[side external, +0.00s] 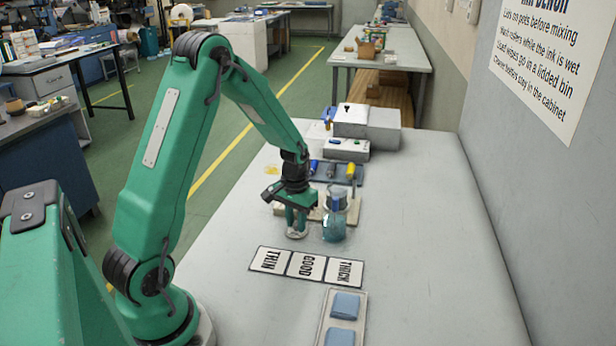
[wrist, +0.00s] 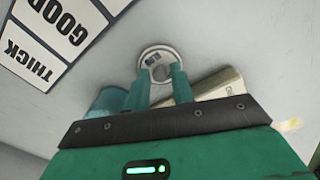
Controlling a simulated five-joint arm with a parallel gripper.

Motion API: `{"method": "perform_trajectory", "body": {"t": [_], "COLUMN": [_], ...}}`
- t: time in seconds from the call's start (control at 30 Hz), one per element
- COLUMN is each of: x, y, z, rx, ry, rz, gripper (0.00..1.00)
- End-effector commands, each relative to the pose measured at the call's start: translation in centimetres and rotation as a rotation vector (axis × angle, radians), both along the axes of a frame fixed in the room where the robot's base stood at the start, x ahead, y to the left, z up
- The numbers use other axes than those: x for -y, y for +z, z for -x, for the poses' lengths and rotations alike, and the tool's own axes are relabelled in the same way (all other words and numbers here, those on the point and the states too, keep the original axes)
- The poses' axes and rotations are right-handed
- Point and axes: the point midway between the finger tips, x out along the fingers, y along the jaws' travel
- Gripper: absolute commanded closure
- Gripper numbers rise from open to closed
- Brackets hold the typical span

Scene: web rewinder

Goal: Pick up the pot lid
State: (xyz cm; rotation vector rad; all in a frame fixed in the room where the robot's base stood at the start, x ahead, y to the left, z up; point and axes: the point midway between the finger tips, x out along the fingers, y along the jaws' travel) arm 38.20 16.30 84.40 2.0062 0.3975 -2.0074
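The pot lid (wrist: 150,53) is a small round pale disc with a dark label and a ring-like centre, seen just ahead of my fingers in the wrist view. In the side view the lid (side external: 297,234) lies flat on the grey bench, left of a blue-tinted clear jar (side external: 334,228). My gripper (side external: 297,222) points down right over the lid. In the wrist view my gripper (wrist: 161,76) has its two green fingers apart, with the lid's centre between the tips. Whether the fingers touch the lid is hard to tell.
The jar (wrist: 108,101) stands close beside my gripper. A cream block (wrist: 222,84) lies on its other side. A THIN, GOOD, THICK card (side external: 306,264) and a tray with blue pads (side external: 334,296) lie in front. Tools and grey boxes (side external: 368,130) stand behind. The bench's right side is clear.

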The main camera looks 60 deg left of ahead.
Motion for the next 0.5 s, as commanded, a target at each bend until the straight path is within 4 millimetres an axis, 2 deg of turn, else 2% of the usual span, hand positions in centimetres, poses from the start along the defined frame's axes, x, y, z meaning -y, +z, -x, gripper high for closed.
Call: {"method": "perform_trajectory", "body": {"t": [0.03,0.1,0.5], "x": [0.00,0.00,0.00], "y": [0.01,0.01,0.06], "z": [-0.01,-0.01,-0.01], "rx": [0.000,0.000,0.000], "ry": [0.000,0.000,0.000], "rz": [0.000,0.000,0.000], "gripper": [0.86,1.00,1.00]}}
